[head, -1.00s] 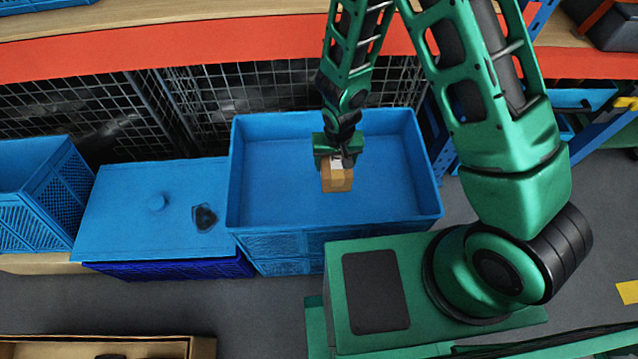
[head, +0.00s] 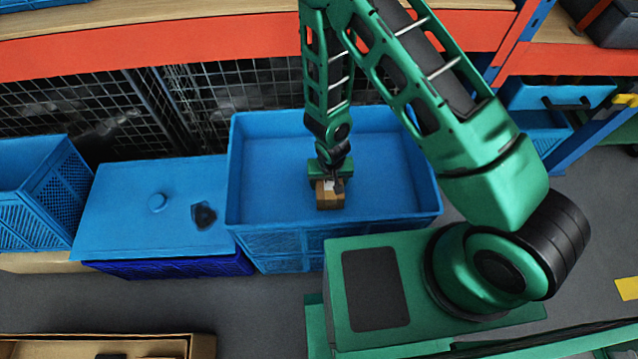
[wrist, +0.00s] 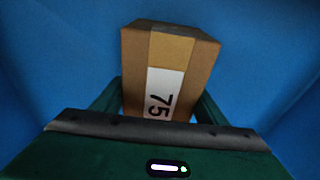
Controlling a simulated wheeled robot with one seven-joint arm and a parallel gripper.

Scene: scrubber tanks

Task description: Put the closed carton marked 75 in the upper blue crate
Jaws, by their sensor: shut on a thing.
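The closed brown carton (wrist: 190,65) shows a white label with 75 in the wrist view. It also shows in the head view (head: 328,199), over or inside the upper blue crate (head: 237,180). My gripper (head: 329,183) is shut on the carton, with a green finger on each side of it in the wrist view (wrist: 161,105). The crate's blue interior fills the background of the wrist view. I cannot tell whether the carton touches the crate floor. No other item shows inside the crate.
Another blue crate (head: 40,195) stands at far left. An orange shelf beam (head: 200,45) and wire mesh lie behind. An open carton (head: 200,345) is at front left.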

